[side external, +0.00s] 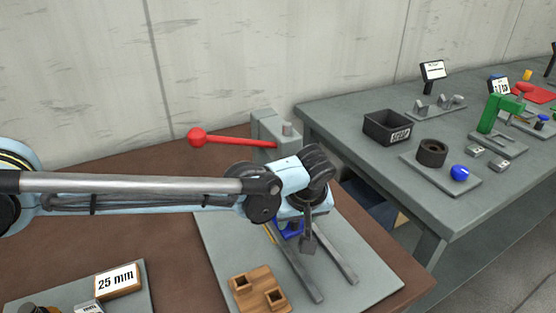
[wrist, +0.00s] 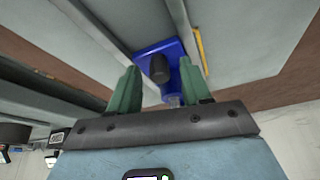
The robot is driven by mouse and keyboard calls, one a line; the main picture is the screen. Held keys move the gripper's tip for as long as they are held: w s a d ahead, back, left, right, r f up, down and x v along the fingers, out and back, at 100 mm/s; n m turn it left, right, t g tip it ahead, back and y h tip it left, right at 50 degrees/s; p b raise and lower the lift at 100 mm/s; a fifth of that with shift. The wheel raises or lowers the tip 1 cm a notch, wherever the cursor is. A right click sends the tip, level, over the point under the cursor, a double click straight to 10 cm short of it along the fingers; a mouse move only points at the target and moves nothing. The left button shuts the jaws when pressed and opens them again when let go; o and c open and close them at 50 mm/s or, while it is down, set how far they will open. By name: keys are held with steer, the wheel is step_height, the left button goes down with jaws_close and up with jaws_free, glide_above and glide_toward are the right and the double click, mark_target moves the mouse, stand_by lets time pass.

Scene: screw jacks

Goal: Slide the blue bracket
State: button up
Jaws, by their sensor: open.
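The blue bracket (wrist: 150,50) shows in the wrist view, with a dark cylindrical knob on it. It lies ahead of and between the two green fingers of my gripper (wrist: 158,85), which are apart. In the side view only a small part of the blue bracket (side external: 289,231) shows between the grey rails (side external: 300,262), mostly hidden by my wrist. My gripper (side external: 308,240) points down over the rails there. Whether the fingers touch the bracket I cannot tell. A yellow strip (wrist: 201,50) runs beside the bracket.
A red-knobbed lever (side external: 230,139) on a grey block stands behind the rails. A wooden block with square holes (side external: 258,292) sits at the plate's front. A "25 mm" block (side external: 117,281) lies at left. A grey table (side external: 340,115) with a scrap bin (side external: 388,127) stands at right.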

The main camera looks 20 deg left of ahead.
jaws_close()
stand_by(0.3)
steer(key=s+d, duration=1)
steer(key=shift+s+d, duration=0.15)
steer(key=shift+d, duration=0.05)
jaws_free()
steer(key=shift+a, duration=0.1)
